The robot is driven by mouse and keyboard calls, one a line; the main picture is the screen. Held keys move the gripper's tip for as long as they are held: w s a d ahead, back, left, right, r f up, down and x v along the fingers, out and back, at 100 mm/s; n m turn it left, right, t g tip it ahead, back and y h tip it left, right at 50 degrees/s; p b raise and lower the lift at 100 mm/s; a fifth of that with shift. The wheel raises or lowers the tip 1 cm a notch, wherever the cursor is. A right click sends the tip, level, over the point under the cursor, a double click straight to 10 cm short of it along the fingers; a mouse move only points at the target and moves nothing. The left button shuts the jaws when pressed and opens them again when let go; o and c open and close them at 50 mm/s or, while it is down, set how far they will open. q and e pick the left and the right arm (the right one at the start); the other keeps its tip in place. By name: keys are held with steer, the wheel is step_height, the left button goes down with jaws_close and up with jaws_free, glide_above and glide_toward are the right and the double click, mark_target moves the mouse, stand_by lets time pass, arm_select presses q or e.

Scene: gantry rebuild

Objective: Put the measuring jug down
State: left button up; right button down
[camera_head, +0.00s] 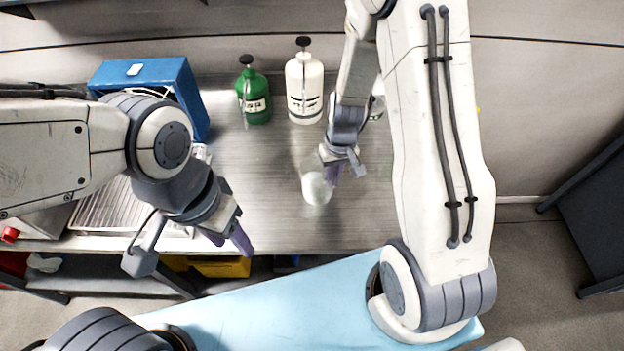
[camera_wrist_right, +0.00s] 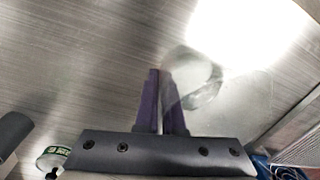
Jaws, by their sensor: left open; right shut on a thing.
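The measuring jug (camera_head: 316,188) is clear, with something whitish showing in it, and is over the middle of the metal worktop. My right gripper (camera_head: 333,172) is shut on its handle side. In the right wrist view the purple fingers of my right gripper (camera_wrist_right: 161,105) close on the clear handle of the jug (camera_wrist_right: 205,90); a bright white patch lies beyond it. I cannot tell whether the jug's base touches the worktop. My left gripper (camera_head: 234,238) is open and empty, over the worktop's front edge.
The metal worktop (camera_head: 265,215) is clear around the jug. A green bottle (camera_head: 254,97) and a white bottle (camera_head: 304,90) stand at the back. A blue box (camera_head: 190,85) stands back left, with a ribbed tray (camera_head: 105,208) in front of it. Yellow bins (camera_head: 222,267) show below.

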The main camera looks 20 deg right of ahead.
steer(key=s+d+r+b, duration=0.2)
steer(key=s+d+r, duration=0.5)
steer(key=r, duration=0.2)
steer(key=w+a+f+p, duration=0.1)
steer(key=w+a+f, duration=0.3)
steer(key=w+a, duration=0.1)
steer(key=w+a+f+p, duration=0.1)
steer(key=w+a+f, duration=0.1)
steer(key=a, duration=0.1)
steer(key=shift+w+f+p, duration=0.25)
steer(key=shift+w+p, duration=0.05)
steer(key=shift+f, duration=2.05)
steer(key=shift+f, duration=0.2)
steer(key=c, duration=1)
jaws_free()
steer(key=shift+c, duration=0.2)
